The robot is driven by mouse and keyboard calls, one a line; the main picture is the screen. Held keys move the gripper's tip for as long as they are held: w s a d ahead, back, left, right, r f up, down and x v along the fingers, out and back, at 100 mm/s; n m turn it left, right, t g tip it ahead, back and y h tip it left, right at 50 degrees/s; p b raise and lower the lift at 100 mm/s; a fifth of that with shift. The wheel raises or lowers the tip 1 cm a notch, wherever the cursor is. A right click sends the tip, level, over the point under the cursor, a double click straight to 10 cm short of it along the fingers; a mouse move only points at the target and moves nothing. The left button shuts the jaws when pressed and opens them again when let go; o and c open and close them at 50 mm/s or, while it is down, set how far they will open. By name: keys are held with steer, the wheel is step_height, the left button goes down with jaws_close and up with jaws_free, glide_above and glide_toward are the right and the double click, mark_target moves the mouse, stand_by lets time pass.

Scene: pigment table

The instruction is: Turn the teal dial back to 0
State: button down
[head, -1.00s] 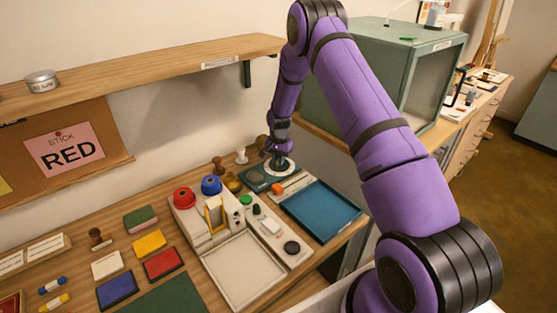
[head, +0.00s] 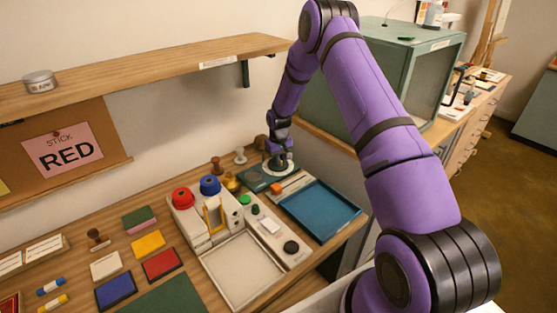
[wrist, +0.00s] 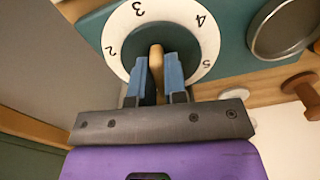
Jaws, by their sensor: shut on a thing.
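The dial's white number ring (wrist: 172,9) sits on a teal base (wrist: 233,62) in the wrist view, with the numbers 2, 3, 4 and 5 showing. My gripper (wrist: 158,72) is over the dial, its blue fingers on either side of the wooden knob (wrist: 156,60) and shut on it. The knob's tip shows between the fingers, toward the 3 and 4 side. The lower part of the ring, 0 included, is hidden by the gripper. In the head view the dial ring (head: 286,168) is at the table's back right, mostly covered by my gripper (head: 277,163).
A grey round disc (wrist: 285,28) lies beside the dial, and a wooden stamp handle (wrist: 302,88) is close by. In the head view a blue tray (head: 320,208) lies in front, a green cabinet (head: 345,85) stands to the right, and a red-and-blue-knobbed device (head: 215,215) stands left.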

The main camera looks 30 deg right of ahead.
steer(key=shift+n, duration=0.9)
steer(key=c, duration=1.1)
jaws_free()
steer(key=shift+c, duration=0.2)
steer(key=shift+r, duration=0.1)
step_height(320, 180, up, 11)
steer(key=shift+f, duration=0.2)
